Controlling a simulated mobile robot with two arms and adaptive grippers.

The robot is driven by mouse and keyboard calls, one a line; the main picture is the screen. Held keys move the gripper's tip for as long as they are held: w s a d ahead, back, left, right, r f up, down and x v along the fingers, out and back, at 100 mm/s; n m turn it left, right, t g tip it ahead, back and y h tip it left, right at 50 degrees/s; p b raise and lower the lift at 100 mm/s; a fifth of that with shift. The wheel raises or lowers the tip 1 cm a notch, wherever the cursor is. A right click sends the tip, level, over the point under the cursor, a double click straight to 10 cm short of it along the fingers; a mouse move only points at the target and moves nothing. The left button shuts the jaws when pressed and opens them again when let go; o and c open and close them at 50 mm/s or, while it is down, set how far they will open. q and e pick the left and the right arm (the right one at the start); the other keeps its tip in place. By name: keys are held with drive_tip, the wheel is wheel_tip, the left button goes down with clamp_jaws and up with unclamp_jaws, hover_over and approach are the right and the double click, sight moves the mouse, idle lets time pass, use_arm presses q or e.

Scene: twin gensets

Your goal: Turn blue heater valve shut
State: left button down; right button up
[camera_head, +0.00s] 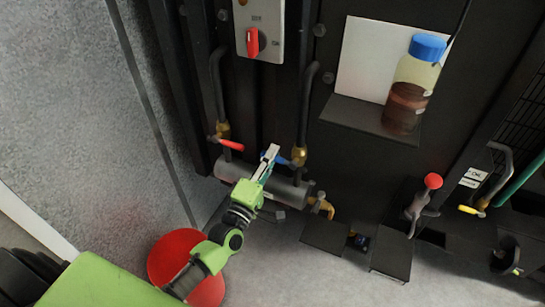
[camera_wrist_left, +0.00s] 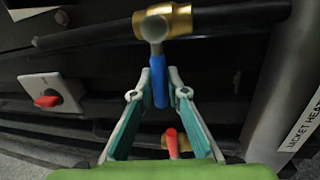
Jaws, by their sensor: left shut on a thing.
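The blue heater valve handle (camera_head: 283,161) extends left from its brass valve body (camera_head: 299,155), above the dark heater cylinder (camera_head: 287,190). In the left wrist view the blue handle (camera_wrist_left: 159,84) hangs from the brass valve body (camera_wrist_left: 172,20) at the top. My left gripper (camera_head: 270,154) is at the handle, with its light fingertips partly covering it. In the wrist view the fingers (camera_wrist_left: 160,84) stand on both sides of the blue handle, shut on it. My right gripper is not in view.
A red-handled valve (camera_head: 230,144) sits just left of the blue one; its red handle (camera_wrist_left: 171,142) shows between my fingers. A grey switch box (camera_head: 261,30) with a red knob is above. A blue-capped bottle (camera_head: 414,82) stands on a shelf at right. Dark hoses run close by.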

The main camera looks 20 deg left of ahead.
use_arm(q)
drive_tip(key=shift+f+n, duration=0.3)
drive_tip(key=shift+n, duration=0.2)
drive_tip(key=c, duration=2)
unclamp_jaws()
drive_tip(key=shift+o, duration=0.2)
drive_tip(key=s+f, duration=0.2)
drive_tip(key=s, duration=0.9)
drive_tip(key=shift+s+a+f, duration=0.2)
drive_tip(key=shift+s, duration=0.2)
